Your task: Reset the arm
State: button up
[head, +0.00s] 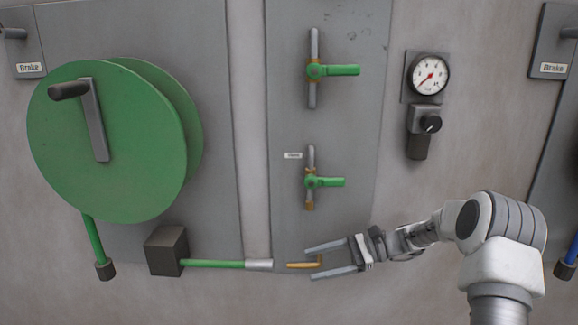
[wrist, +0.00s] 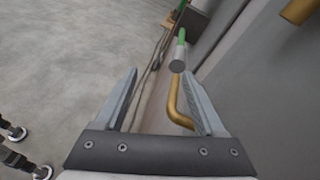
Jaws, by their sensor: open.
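My gripper (head: 309,263) is open, with its two fingers pointing left in the head view. It is low in front of the grey panel (head: 285,215). A bent brass pipe (head: 302,265) shows between the fingertips in the head view. In the wrist view my gripper (wrist: 165,88) has its fingers spread, and the brass pipe (wrist: 174,100) runs close to the right finger. I cannot tell whether they touch. A green hose with a silver end (head: 258,264) lies just left of the brass pipe, and its end (wrist: 178,66) faces it with a small gap.
A large green reel (head: 110,150) with a crank is at the left, above a dark box (head: 166,250). Two green-handled valves (head: 342,70) (head: 330,182) are on the panel. Open floor (wrist: 60,70) lies left in the wrist view.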

jog(key=s+a+r+n+h+p, duration=0.1)
jog(key=s+a+r+n+h, duration=0.1)
jog(key=s+r+n+h, duration=0.4)
jog(key=s+d+r+n+t+h+p, duration=0.2)
jog(key=s+r, duration=0.5)
jog(key=s, duration=0.5)
jog(key=s+d+r+n+t+h+p, duration=0.3)
jog(key=s+r+h, duration=0.4)
jog(key=s, duration=0.5)
jog(key=d+n+t, duration=0.1)
jog(key=d+n, duration=0.1)
jog(key=shift+d+n+t, duration=0.3)
jog(key=shift+d+n, duration=0.1)
jog(key=c, duration=0.4)
jog(key=shift+o, duration=0.2)
jog(key=shift+a, duration=0.1)
jog(key=shift+a, duration=0.1)
